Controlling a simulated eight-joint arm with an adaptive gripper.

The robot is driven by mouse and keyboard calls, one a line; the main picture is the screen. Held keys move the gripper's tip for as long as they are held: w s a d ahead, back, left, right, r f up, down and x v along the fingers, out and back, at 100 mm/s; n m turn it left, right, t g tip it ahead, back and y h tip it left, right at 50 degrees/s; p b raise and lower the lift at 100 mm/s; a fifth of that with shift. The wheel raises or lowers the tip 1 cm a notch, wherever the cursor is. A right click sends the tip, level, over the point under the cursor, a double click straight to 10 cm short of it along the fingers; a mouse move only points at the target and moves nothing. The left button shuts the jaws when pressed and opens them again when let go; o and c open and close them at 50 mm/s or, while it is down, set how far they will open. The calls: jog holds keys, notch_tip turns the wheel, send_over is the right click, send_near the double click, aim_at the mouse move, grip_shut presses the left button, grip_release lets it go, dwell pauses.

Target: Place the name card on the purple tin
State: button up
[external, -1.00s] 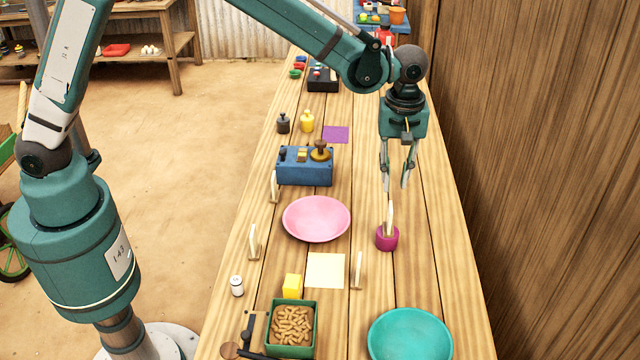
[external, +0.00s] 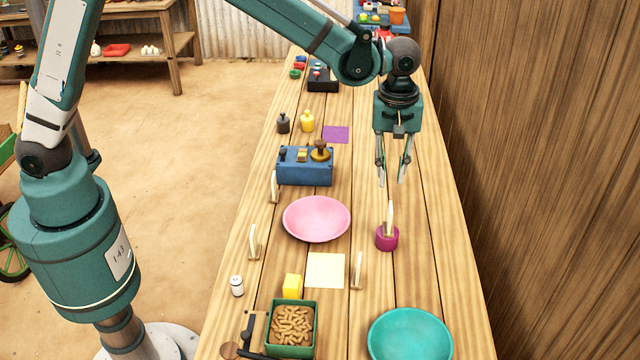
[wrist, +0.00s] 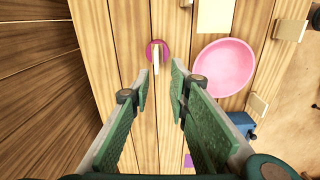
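The purple tin (external: 387,240) stands on the wooden bench, right of the pink plate. The name card (external: 390,216), a thin pale piece, stands upright on top of the tin. In the wrist view the card (wrist: 156,58) shows over the purple tin (wrist: 164,46), beyond the fingertips. My gripper (external: 393,184) is open and empty, above the card and a little behind it, apart from it. The wrist view shows a clear gap between the fingers of my gripper (wrist: 159,75).
The pink plate (external: 316,218) lies left of the tin, the teal plate (external: 410,337) in front. Other upright pale cards (external: 357,270) stand nearby. A blue scale (external: 305,166) and a green box of brown pieces (external: 292,327) are on the left. A wooden wall (external: 540,180) borders the right.

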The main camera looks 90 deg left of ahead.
jog(key=s+d+r+m+t, duration=0.2)
jog(key=s+d+r+m, duration=0.15)
jog(key=s+r, duration=0.65)
jog(key=s+d+r+m+t, duration=0.1)
jog(key=s+d+r+m, duration=0.2)
jog(key=s+r+m, duration=0.55)
jog(key=s+d+f+m+t, duration=0.1)
jog(key=s+d+m+t, duration=0.1)
jog(key=s, duration=1)
jog(key=s+d+f+m+t, duration=0.1)
jog(key=s+d+m+t, duration=0.1)
jog(key=s, duration=1)
jog(key=shift+s+f+m, duration=0.3)
jog(key=shift+f+m, duration=0.1)
jog(key=shift+m, duration=0.3)
